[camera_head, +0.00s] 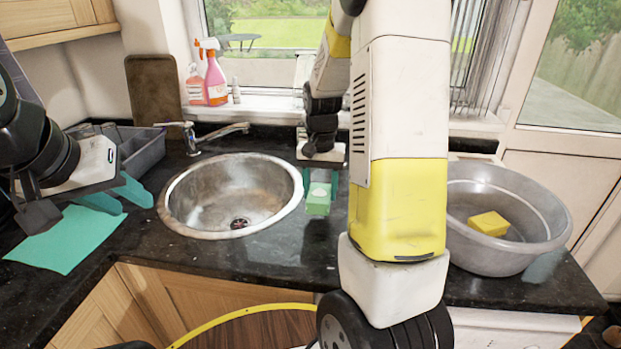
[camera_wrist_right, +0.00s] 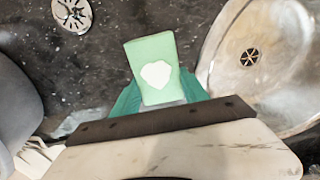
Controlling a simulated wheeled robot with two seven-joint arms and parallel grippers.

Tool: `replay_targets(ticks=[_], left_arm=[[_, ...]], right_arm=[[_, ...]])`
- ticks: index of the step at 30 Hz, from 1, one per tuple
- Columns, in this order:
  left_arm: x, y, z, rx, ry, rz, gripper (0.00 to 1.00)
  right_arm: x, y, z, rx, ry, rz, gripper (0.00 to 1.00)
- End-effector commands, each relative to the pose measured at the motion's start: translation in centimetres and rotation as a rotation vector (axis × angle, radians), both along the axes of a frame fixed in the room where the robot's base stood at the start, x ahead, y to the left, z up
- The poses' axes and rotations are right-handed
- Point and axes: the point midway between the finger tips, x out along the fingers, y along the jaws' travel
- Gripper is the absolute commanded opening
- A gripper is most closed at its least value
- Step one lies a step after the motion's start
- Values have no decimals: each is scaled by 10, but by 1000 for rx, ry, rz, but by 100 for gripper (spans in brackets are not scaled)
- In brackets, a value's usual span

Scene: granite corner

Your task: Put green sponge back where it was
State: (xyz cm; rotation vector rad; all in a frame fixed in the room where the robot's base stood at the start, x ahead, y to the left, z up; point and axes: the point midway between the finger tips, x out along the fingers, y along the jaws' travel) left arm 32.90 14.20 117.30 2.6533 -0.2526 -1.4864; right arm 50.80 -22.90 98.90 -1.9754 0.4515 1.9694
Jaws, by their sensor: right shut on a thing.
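The green sponge (camera_head: 318,199) is held between the teal fingers of my right gripper (camera_head: 319,183), over the dark counter just right of the round sink (camera_head: 183,214). In the right wrist view the sponge (camera_wrist_right: 155,52) has a pale patch on its face and sits between the fingertips (camera_wrist_right: 160,92). I cannot tell whether it touches the counter. My left gripper (camera_head: 120,196) is at the left, its teal fingers apart and empty, over the counter near a teal cloth (camera_head: 66,242).
A grey tub (camera_head: 465,260) with a yellow sponge (camera_head: 489,223) inside stands at the right. A metal strainer (camera_wrist_right: 73,13) lies on the counter. A faucet (camera_head: 212,134) and a grey rack (camera_head: 144,150) are behind. Spray bottles (camera_head: 215,80) stand on the sill.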

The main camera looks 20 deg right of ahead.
Motion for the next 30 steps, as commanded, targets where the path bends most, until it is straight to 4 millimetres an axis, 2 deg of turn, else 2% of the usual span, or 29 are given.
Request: replay_targets(ticks=[3,9,15,22,30], left_arm=[[0,0,0,0,0,0,36],[0,0,0,0,0,0,36],[0,0,0,0,0,0,36],[0,0,0,0,0,0,36],[0,0,0,0,0,0,36]], right_arm=[[25,-20,-4,0,1,-4,19],[49,-37,-6,0,0,-2,19],[60,-46,-7,0,0,-2,19],[58,-44,-41,0,3,-1,19],[58,-44,-42,0,1,0,19]])
